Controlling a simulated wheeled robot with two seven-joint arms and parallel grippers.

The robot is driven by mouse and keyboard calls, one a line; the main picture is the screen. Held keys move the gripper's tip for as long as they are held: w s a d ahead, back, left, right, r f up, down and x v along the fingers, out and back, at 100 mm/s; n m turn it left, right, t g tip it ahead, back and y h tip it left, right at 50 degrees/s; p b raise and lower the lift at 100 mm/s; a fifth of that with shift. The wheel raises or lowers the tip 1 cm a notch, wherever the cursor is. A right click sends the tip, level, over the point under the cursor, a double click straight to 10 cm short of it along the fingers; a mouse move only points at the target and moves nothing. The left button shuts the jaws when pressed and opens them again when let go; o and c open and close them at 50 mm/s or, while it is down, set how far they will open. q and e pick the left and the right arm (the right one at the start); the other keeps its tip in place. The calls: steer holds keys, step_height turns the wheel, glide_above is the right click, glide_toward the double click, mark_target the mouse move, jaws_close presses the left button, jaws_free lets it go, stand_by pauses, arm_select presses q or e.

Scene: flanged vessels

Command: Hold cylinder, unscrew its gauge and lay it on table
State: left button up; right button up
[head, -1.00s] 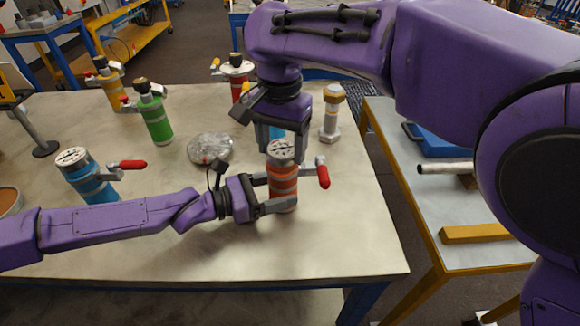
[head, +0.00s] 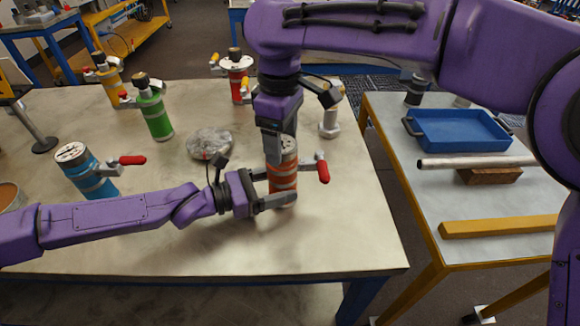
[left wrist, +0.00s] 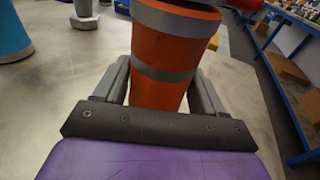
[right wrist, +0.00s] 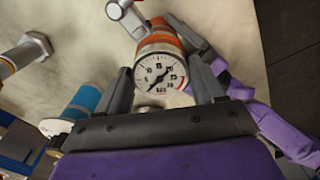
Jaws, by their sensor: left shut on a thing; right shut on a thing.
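The orange cylinder (head: 284,182) with grey bands stands upright near the table's front right. A red-handled valve (head: 322,168) sticks out from its right side. My left gripper (head: 280,193) is shut around its lower body; the left wrist view shows the orange body (left wrist: 162,58) between the fingers. My right gripper (head: 274,150) points down from above at the cylinder's top. In the right wrist view, the white-faced gauge (right wrist: 160,74) with a black needle lies between its fingers, shut on it. In the head view this gripper mostly hides the gauge. Whether the gauge's thread is loose cannot be told.
A blue cylinder (head: 88,172) stands at left, green (head: 154,113) and yellow (head: 110,84) ones behind. A round glassy disc (head: 209,144) lies mid-table; a grey flanged piece (head: 330,121) stands behind the orange cylinder. The table's front (head: 200,250) is clear. A side table holds a blue tray (head: 458,130).

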steer(key=n, duration=0.6)
steer(key=shift+a, duration=0.1)
steer(key=shift+r, duration=3.8)
arm_select(q)
steer(key=o, duration=1)
steer(key=v, duration=1)
steer(key=shift+s+a+r, duration=0.1)
steer(key=shift+a, duration=0.3)
steer(key=shift+s+a, duration=0.25)
steer(key=shift+a, duration=0.35)
